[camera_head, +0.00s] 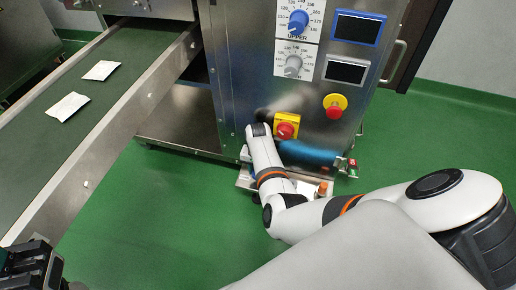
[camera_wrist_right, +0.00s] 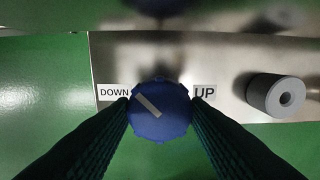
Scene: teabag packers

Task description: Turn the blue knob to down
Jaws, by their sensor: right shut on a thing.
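The blue knob (camera_wrist_right: 160,114) is in the middle of the right wrist view, on a steel panel between a DOWN label (camera_wrist_right: 115,92) at left and an UP label (camera_wrist_right: 204,92) at right. Its pale pointer bar slants from upper left to lower right. My right gripper (camera_wrist_right: 160,104) is shut on the knob, one dark ridged finger on each side. In the head view my right arm (camera_head: 290,215) reaches to the machine's lower front, and I cannot make out this knob or the gripper there. My left gripper (camera_head: 35,262) is partly in view at the bottom left, its jaws unclear.
A grey round knob (camera_wrist_right: 276,95) sticks out right of UP. The steel machine (camera_head: 245,90) carries a blue UPPER dial (camera_head: 298,22), a grey dial (camera_head: 293,66), a red emergency button (camera_head: 335,106) and a red-yellow switch (camera_head: 286,127). A conveyor (camera_head: 110,135) with two white packets runs at left.

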